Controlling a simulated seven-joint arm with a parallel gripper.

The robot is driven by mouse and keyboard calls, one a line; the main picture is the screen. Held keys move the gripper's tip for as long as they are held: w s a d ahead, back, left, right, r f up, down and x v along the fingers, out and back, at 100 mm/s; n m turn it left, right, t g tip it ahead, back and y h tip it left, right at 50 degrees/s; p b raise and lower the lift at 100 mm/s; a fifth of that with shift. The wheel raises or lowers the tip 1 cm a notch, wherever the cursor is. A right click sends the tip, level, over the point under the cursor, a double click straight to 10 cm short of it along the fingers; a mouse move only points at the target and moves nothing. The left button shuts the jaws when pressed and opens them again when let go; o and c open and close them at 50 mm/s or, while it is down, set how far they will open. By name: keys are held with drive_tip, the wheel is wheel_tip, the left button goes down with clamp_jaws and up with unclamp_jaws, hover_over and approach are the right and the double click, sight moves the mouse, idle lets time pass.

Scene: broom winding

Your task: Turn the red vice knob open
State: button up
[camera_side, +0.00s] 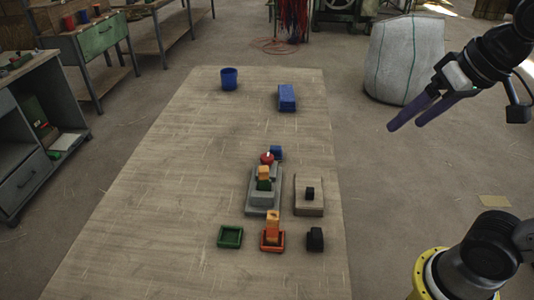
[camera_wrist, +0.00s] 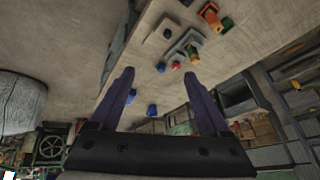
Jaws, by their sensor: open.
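The red vice knob (camera_side: 267,158) sits at the far end of a grey vice (camera_side: 263,198) on the wooden table. An orange block (camera_side: 264,171) and a green block (camera_side: 264,184) sit at the vice, one above the other; whether they are clamped I cannot tell. In the wrist view the red knob (camera_wrist: 175,66) is small, beyond the fingers. My gripper (camera_side: 408,120) is in the air off the table's right side, well apart from the vice. Its two purple fingers (camera_wrist: 164,95) are spread with nothing between them.
A blue block (camera_side: 277,152) is close beside the knob. A wooden board with a black block (camera_side: 311,193) is right of the vice. Green tray (camera_side: 230,237), red tray with orange blocks (camera_side: 272,240) and black block (camera_side: 315,239) are in front. A blue cup (camera_side: 229,79) and blue box (camera_side: 287,98) stand far back.

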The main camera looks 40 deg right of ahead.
drive_tip(key=w+r+m, duration=0.1)
drive_tip(key=w+r, duration=0.3)
drive_tip(key=w, duration=0.2)
drive_tip(key=m+g, duration=0.3)
drive_tip(key=g, duration=0.3)
hover_over(267, 156)
wheel_tip(267, 156, down, 18)
wheel_tip(267, 156, down, 14)
drive_tip(key=shift+s+r, duration=0.1)
drive_tip(key=shift+r, duration=0.05)
clamp_jaws()
